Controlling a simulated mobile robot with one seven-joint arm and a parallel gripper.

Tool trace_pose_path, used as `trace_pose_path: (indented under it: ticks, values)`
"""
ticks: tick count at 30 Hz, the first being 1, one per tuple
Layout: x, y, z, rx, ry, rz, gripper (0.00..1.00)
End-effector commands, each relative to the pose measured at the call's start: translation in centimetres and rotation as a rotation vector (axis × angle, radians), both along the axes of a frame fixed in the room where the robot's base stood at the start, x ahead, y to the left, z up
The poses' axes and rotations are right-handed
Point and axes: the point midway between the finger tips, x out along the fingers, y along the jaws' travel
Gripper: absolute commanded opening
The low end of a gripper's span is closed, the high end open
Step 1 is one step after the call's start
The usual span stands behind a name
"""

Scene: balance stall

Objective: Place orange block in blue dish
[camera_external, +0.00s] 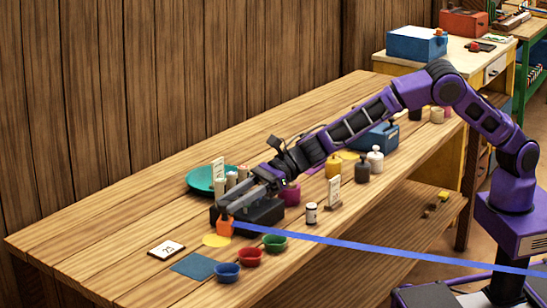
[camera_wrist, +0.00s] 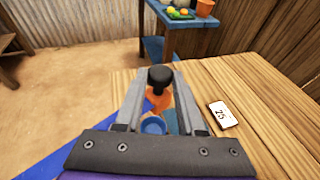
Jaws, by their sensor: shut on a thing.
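The orange block (camera_external: 225,228) has a black knob on top. My gripper (camera_external: 226,206) is shut on it at the left end of the bench, near a yellow disc. The blue dish (camera_external: 227,272) is a small round bowl at the bench's front edge, apart from the block. In the wrist view the blue dish (camera_wrist: 153,126) shows partly, beyond the gripper's body. Whether the block touches the bench cannot be told.
Red (camera_external: 250,257) and green (camera_external: 274,242) dishes stand right of the blue one. A blue square mat (camera_external: 194,266) and number card (camera_external: 166,249) lie to the left. A black box (camera_external: 262,215) is beside my gripper. A blue band (camera_external: 380,249) crosses before the bench.

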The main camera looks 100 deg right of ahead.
Motion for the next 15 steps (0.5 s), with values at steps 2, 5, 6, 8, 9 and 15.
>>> trace_pose_path:
  ticks: [2,5,6,8,9,15]
  values:
    - [-0.1,0.0,-2.0,0.001,0.006,0.001,0.0]
    - [0.0,0.0,-3.9,0.001,0.006,0.0,0.0]
    - [0.0,0.0,-4.4,0.001,0.005,-0.001,0.0]
    - [0.0,0.0,-5.0,0.001,0.004,0.0,0.0]
    - [0.0,0.0,-5.2,0.001,0.003,0.0,0.0]
    - [0.0,-0.1,-7.2,0.001,0.005,-0.001,0.0]
